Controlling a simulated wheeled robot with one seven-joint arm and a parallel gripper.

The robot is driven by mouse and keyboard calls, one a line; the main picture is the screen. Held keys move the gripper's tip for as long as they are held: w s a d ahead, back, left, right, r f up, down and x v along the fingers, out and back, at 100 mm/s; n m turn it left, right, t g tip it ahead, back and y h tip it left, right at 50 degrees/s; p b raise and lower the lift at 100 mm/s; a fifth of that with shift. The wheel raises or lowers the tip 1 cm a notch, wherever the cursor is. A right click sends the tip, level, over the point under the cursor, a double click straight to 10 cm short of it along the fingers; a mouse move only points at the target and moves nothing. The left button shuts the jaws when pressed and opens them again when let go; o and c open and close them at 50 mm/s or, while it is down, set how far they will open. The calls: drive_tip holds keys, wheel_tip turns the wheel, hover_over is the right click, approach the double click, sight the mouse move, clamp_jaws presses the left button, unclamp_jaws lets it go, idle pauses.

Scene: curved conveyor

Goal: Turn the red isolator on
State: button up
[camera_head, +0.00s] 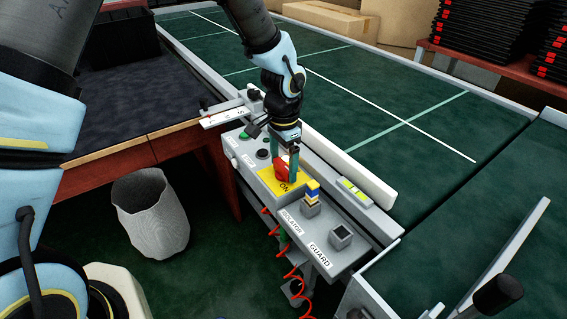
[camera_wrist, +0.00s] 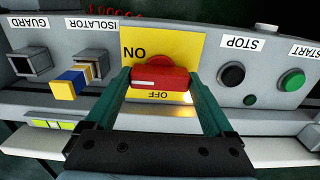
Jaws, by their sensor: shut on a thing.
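The red isolator (camera_head: 281,172) is a rotary handle on a yellow plate (camera_head: 285,190) on the grey control panel. In the wrist view the handle (camera_wrist: 158,80) lies level across the picture, with the upside-down word ON above it to the left and OFF below it. My gripper (camera_head: 286,168) points down over the plate. Its green fingers are shut on the handle, one at each end, as the wrist view shows (camera_wrist: 157,77). In the head view the fingers hide part of the handle.
A blue and yellow block (camera_head: 312,190) sits at the ISOLATOR socket, close beside the plate. The GUARD socket (camera_head: 341,236) is empty. A black STOP button (camera_wrist: 231,75) and a green START button (camera_wrist: 291,80) are on the other side. The green conveyor (camera_head: 390,100) runs behind the panel.

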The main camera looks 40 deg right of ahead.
sight(284, 164)
drive_tip(key=o, duration=1.1)
wheel_tip(284, 164, up, 11)
drive_tip(key=shift+f+b, duration=0.1)
drive_tip(key=shift+b, duration=0.4)
drive_tip(key=w+a+r+n, duration=0.1)
drive_tip(key=w+a+n, duration=0.25)
drive_tip(key=a, duration=0.35)
drive_tip(key=w+a+r+n+p, duration=0.15)
drive_tip(key=w+a, duration=0.25)
drive_tip(key=a, duration=0.4)
drive_tip(key=w+a+n+b, duration=0.1)
drive_tip(key=w+a+n, duration=0.3)
drive_tip(key=a, duration=0.3)
drive_tip(key=a+n, duration=0.3)
drive_tip(key=a, duration=0.3)
drive_tip(key=s+a+r+n+t, duration=0.1)
drive_tip(key=a+n, duration=0.2)
drive_tip(key=a, duration=0.3)
drive_tip(key=s+a+n+p, duration=0.1)
drive_tip(key=a+n, duration=0.1)
drive_tip(key=a, duration=0.5)
drive_tip(key=shift+s+r+n+t, duration=0.2)
drive_tip(key=shift+s+n+t, duration=0.1)
drive_tip(key=shift+n, duration=0.1)
